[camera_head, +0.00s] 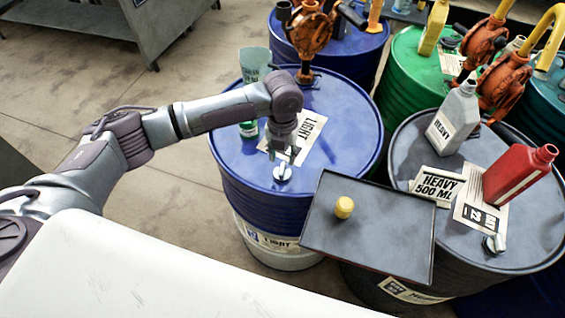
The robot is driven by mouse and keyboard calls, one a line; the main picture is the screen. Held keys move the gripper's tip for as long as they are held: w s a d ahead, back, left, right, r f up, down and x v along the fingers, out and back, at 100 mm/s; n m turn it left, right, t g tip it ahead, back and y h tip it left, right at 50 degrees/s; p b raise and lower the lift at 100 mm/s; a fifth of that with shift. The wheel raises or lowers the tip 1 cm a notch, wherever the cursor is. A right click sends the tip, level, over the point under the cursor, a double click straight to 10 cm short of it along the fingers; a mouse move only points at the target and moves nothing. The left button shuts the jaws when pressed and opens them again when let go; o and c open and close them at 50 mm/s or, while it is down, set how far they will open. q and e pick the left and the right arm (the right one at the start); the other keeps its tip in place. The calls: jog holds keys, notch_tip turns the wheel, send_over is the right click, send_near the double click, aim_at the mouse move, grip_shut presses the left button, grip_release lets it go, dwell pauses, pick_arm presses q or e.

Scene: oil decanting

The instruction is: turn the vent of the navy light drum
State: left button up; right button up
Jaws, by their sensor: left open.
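The navy light drum (345,108) stands in the middle of the head view, with a "LIGHT" card on its top. Its vent, a small pale metal fitting (283,173), is on the near part of the lid. My left gripper (285,155) points down just above the vent, its fingers open. I cannot tell whether the fingertips touch the vent. My left arm reaches in from the left and hides part of the lid and card. My right gripper is not in view.
A dark tray (395,235) with a yellow cap (344,207) lies right of the vent, by the heavy drum (408,150). A grey bottle (455,118) and red bottle (518,175) stand on that drum. An orange pump (311,32) rises behind.

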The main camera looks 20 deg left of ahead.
aim_at(282, 168)
pick_arm(q)
notch_tip(282, 168, up, 6)
jog(key=shift+r, duration=0.2)
dwell(0.4)
